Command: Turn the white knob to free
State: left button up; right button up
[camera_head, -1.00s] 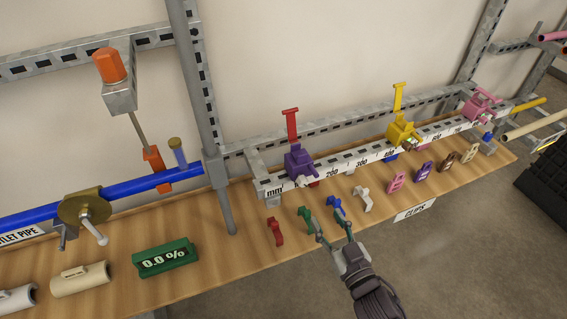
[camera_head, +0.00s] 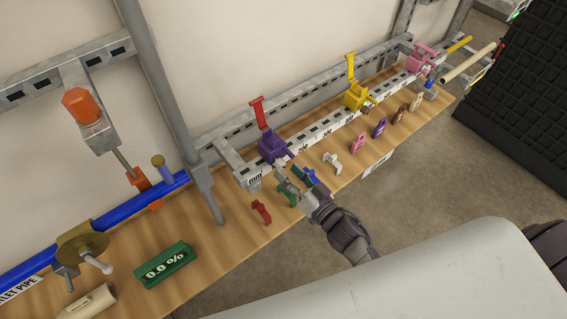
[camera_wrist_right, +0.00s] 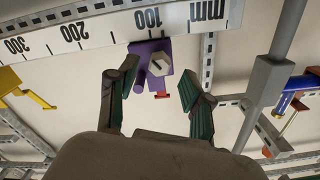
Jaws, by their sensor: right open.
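A purple clamp block (camera_head: 272,146) with an upright red lever (camera_head: 262,113) sits on the metal ruler rail. In the right wrist view the purple block (camera_wrist_right: 148,60) carries a pale knob (camera_wrist_right: 160,64), facing the camera. In the head view the knob is largely hidden by the gripper. My right gripper (camera_head: 287,174) is just in front of the purple block. In the right wrist view its two fingers are spread (camera_wrist_right: 158,80), with the block and knob seen between and beyond the tips. I cannot tell whether they touch it. My left gripper is not in view.
Red (camera_head: 261,212), white (camera_head: 332,162) and other clips lie along the wooden bench. A yellow clamp (camera_head: 357,97) and a pink clamp (camera_head: 419,57) sit further along the rail. A green display (camera_head: 165,265) reads 0.0 %. A grey post (camera_head: 160,80) stands left.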

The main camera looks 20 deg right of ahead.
aim_at(280, 164)
jog(key=shift+x, duration=1.4)
jog(key=shift+d, duration=0.1)
grip_shut()
